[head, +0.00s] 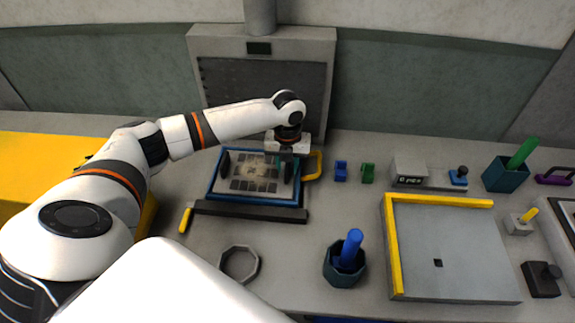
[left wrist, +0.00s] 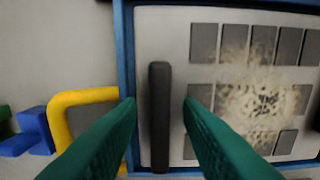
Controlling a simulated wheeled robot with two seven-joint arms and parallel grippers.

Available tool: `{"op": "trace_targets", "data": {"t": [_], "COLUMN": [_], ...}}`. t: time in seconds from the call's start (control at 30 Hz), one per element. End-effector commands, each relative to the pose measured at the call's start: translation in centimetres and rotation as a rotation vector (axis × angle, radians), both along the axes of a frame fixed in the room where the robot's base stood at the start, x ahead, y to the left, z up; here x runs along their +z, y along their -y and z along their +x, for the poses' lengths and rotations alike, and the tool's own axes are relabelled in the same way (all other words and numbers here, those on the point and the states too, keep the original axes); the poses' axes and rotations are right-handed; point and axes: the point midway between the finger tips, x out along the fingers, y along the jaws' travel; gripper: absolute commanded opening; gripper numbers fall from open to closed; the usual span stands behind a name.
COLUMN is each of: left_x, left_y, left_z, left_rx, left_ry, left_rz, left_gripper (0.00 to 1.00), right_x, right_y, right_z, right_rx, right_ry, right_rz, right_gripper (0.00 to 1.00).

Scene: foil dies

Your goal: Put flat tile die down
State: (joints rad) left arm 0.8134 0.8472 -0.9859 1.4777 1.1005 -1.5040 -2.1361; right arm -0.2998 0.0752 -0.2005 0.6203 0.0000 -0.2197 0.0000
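The flat tile die (head: 240,186) is a pale plate with grey tiles, a speckled brown patch and two dark upright handles, lying inside a blue frame (head: 213,178) on the table. It also shows in the left wrist view (left wrist: 175,30). My left gripper (head: 284,163) is over the right end of the die. In the left wrist view its green fingers (left wrist: 160,102) stand on either side of one dark handle (left wrist: 160,75), with gaps showing on both sides. My right gripper is not in view.
A grey press-like cabinet (head: 220,50) stands behind the frame. A dark bar (head: 250,211) lies along the frame's front. A yellow loop (head: 319,165) is at its right, near small blue (head: 340,171) and green (head: 368,173) blocks. A yellow-edged tray (head: 460,265) stands front right.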

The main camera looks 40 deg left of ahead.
Motion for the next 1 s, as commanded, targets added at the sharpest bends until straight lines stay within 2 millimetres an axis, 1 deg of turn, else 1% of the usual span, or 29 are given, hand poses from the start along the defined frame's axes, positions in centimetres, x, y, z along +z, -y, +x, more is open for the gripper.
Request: {"op": "trace_targets", "data": {"t": [0.17,0.4,0.53,0.6,0.7,1.0], "left_x": [2.8,8.1,10.1,10.9,11.5,11.7], "left_y": [0.0,0.1,0.1,0.1,0.1,0.0], "left_z": [0.1,0.2,0.1,0.1,0.1,0.1], "left_rx": [-0.001,0.000,-0.001,0.000,0.000,0.000], "left_ry": [0.006,0.005,0.003,0.003,0.002,0.000], "left_rz": [-0.001,-0.002,-0.002,-0.002,-0.001,-0.001], "left_gripper": [0.33,0.33,0.33,0.33,0.33,0.33], "right_x": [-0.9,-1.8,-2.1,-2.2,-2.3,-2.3], "right_y": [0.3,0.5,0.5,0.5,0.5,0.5], "right_z": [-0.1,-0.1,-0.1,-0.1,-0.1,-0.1], "right_rx": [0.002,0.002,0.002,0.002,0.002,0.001], "right_ry": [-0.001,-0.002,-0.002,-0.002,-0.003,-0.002], "right_rz": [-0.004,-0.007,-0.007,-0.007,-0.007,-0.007], "right_gripper": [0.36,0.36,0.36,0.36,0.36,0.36]}}
